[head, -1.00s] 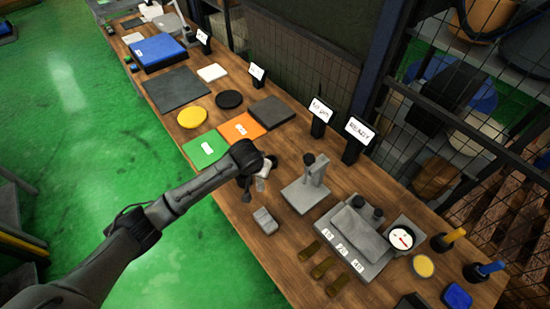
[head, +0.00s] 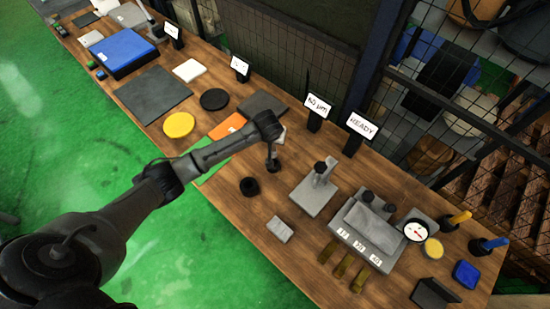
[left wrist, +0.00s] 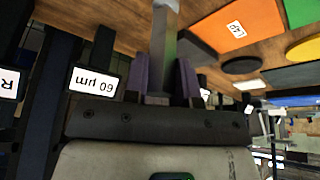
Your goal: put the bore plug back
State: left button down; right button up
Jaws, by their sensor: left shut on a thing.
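My left gripper (head: 272,150) is over the middle of the wooden bench, beyond a small black round piece (head: 249,186). In the left wrist view, its two fingers (left wrist: 164,82) are shut on a slim grey metal piece, which looks like the bore plug (left wrist: 163,45). It points away from the gripper. In the head view, a dark end hangs below the gripper close to the bench; I cannot tell whether it touches. The black round piece stands apart from the gripper, and its opening is too small to make out. My right gripper is not in view.
A grey stand (head: 314,198) and a grey gauge block set (head: 365,230) are to the right. A small grey block (head: 279,229) lies near the front edge. Signs (head: 317,106) line the back. An orange mat (head: 227,125) and a yellow disc (head: 179,125) are to the left.

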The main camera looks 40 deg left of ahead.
aim_at(273, 152)
pick_arm(q)
notch_tip(273, 152, down, 4)
jog(key=shift+s+d+f, duration=0.1)
jog(key=shift+d, duration=0.05)
jog(key=shift+f, duration=0.25)
jog(key=shift+f+b, duration=0.3)
jog(key=shift+f, duration=1.7)
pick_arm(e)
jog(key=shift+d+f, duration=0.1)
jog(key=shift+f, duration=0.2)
pick_arm(q)
jog(key=shift+f, duration=0.1)
jog(key=c, duration=1.4)
grip_release()
jog(key=shift+f, duration=0.15)
jog(key=o, duration=0.5)
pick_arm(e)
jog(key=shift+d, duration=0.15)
